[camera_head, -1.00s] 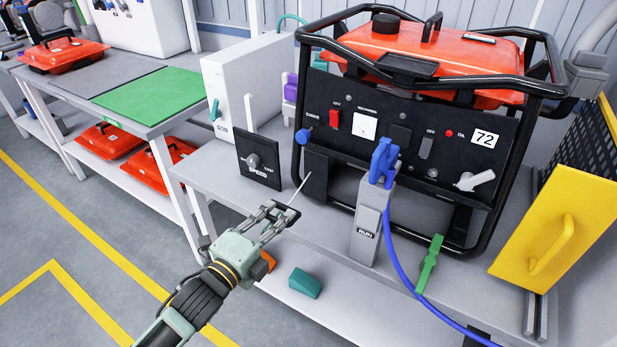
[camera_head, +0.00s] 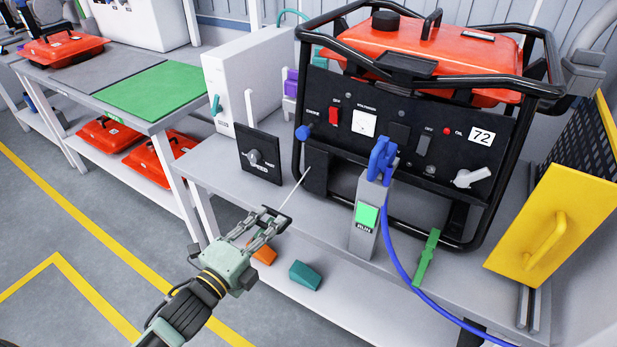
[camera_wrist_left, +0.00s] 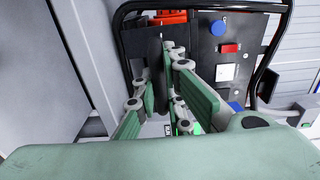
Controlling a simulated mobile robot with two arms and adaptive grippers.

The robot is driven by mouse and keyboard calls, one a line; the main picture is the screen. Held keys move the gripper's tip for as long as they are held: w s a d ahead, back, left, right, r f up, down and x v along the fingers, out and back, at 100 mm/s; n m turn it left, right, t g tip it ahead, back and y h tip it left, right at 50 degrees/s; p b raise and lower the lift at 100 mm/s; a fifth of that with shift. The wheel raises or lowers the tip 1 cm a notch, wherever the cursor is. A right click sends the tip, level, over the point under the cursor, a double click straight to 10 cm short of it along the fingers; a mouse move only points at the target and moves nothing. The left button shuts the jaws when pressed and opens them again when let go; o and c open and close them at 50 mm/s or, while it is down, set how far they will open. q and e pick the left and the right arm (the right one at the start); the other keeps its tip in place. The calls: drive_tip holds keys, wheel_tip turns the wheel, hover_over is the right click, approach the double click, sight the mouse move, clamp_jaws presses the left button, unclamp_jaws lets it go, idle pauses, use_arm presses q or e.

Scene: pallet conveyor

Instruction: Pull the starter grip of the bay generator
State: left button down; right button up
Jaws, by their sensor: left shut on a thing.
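The bay generator (camera_head: 400,130) has an orange tank, a black front panel and a black tube frame, and stands on a grey bench. A thin pale starter cord (camera_head: 296,187) runs taut from a black block at its lower left down to my left gripper (camera_head: 268,220). The gripper is shut on the dark starter grip (camera_head: 274,211), clear of the generator and over the bench's front edge. The gripper also shows in the left wrist view (camera_wrist_left: 172,70). The grey RUN box (camera_head: 364,234) shows a lit green face. My right gripper is out of view.
A small speed panel (camera_head: 261,156) with a knob stands left of the generator. A blue cable (camera_head: 398,270) runs from the RUN box past a green clip (camera_head: 427,255). A yellow handled panel (camera_head: 550,230) stands at the right. A teal block (camera_head: 305,275) lies on the lower shelf.

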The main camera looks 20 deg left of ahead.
sight(274, 216)
use_arm(q)
drive_tip(key=b+x, duration=0.1)
drive_tip(key=x, duration=1.4)
drive_tip(key=shift+f, duration=0.3)
drive_tip(key=c, duration=0.8)
unclamp_jaws()
drive_tip(key=shift+r, duration=0.2)
drive_tip(key=shift+o, duration=0.2)
drive_tip(key=shift+p+v, duration=1.55)
drive_tip(key=shift+v, duration=3.4)
